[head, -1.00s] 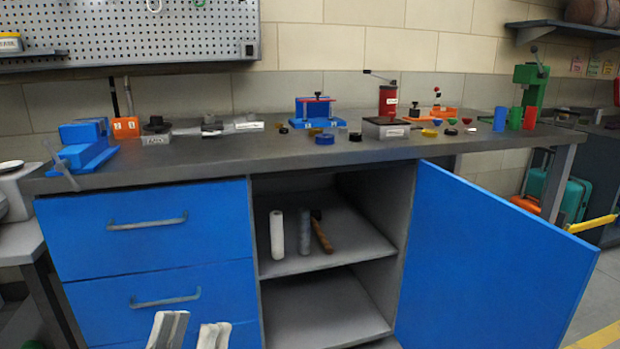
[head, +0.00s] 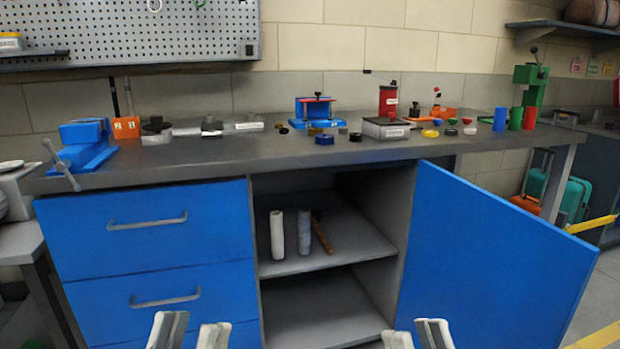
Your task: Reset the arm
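My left gripper (head: 190,333) shows at the bottom edge in the head view, low in front of the blue drawers. Its two pale fingers stand apart with nothing between them, so it is open. My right gripper (head: 416,335) shows at the bottom edge, in front of the lower part of the open blue cabinet door (head: 485,265). Its two fingers also stand apart and hold nothing. The rest of both arms is out of the picture.
The workbench (head: 330,158) carries a blue vise (head: 85,147), a red grinder (head: 388,99) and several small parts. A white roll (head: 277,235), a grey roll (head: 304,233) and a wooden-handled tool (head: 322,236) stand on the cabinet shelf. The door swings out toward me.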

